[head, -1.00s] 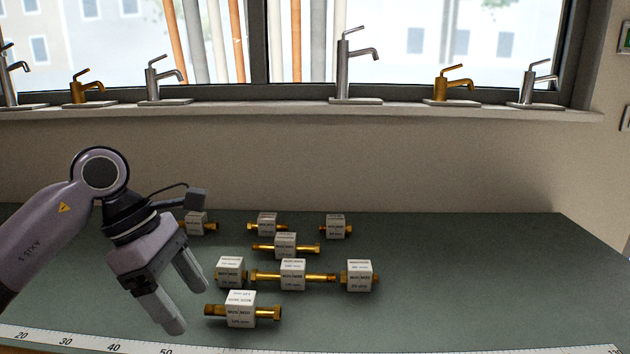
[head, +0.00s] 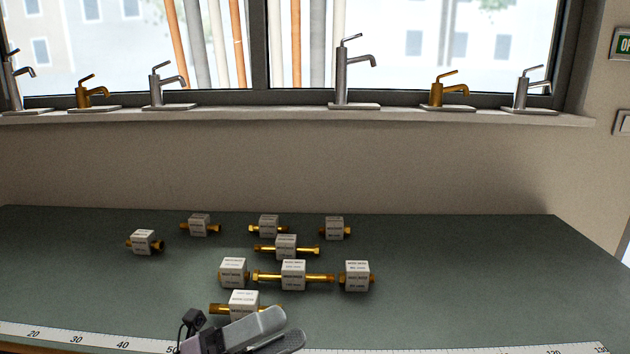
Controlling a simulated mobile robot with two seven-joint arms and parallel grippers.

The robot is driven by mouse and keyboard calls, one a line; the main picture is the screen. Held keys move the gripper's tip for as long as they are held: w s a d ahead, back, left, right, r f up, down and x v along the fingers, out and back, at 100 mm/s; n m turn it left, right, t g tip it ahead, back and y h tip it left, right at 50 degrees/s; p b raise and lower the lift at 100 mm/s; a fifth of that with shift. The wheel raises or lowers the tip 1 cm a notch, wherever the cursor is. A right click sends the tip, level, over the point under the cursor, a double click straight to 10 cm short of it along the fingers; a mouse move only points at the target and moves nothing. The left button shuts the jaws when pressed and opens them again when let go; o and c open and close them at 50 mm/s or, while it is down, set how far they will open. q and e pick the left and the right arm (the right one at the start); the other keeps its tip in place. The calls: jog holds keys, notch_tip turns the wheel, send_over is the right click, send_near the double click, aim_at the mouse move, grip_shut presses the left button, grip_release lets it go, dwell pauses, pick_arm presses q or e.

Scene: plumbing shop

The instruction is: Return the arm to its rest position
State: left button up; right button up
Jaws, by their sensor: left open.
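My left gripper (head: 278,335) is low at the front edge of the table, in the bottom middle of the head view. Its two fingers point right and are apart, with nothing seen between them. It covers the lower part of the nearest white-labelled brass fitting (head: 243,298). Whether it touches that fitting cannot be told. The rest of my left arm is out of the picture. My right gripper is not in view.
Several brass fittings with white label blocks lie on the green table (head: 450,270), among them a long one (head: 293,275) and a far-left one (head: 142,242). A ruler strip (head: 75,340) runs along the front edge. The table's right side is clear. Taps stand on the windowsill (head: 290,113).

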pick_arm(q)
jog(key=a+f+n+t+y+p, duration=0.1)
jog(key=a+f+n+t+y, duration=0.5)
jog(key=n, duration=0.6)
jog(key=a+f+n+t+y, duration=0.4)
jog(key=f+n+t+y, duration=0.35)
jog(key=n, duration=0.55)
jog(key=s+a+f+n+g+y, duration=0.2)
jog(key=s+f+n+g+y, duration=0.1)
jog(key=s+f, duration=0.4)
jog(key=s+a+f+n+g+y, duration=0.3)
jog(key=s+f+n+g, duration=0.3)
jog(key=f, duration=0.4)
jog(key=shift+s+f+p, duration=0.25)
jog(key=shift+s+p, duration=0.1)
